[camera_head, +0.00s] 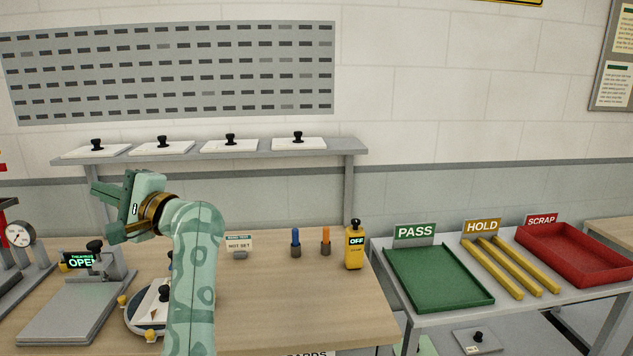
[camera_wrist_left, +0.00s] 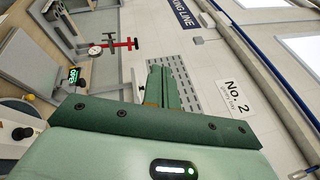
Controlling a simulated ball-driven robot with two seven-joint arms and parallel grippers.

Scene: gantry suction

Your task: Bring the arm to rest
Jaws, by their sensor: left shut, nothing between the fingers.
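My left arm rises from the bottom of the head view over the wooden workbench (camera_head: 300,325). My left gripper (camera_head: 97,207) is raised above the bench and points to the left. Its fingers are shut with nothing between them. In the left wrist view its green fingers (camera_wrist_left: 162,88) point towards the vented wall. The gripper touches nothing that I can see. My right gripper is in neither view.
Beneath the arm are a fixture with an "OPEN" sign (camera_head: 82,261) and a round stand (camera_head: 135,318), partly hidden. A yellow "OFF" device (camera_head: 354,250) stands to the right. Green (camera_head: 440,280) and red (camera_head: 575,255) trays lie farther right. A shelf (camera_head: 350,146) with white plates runs behind.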

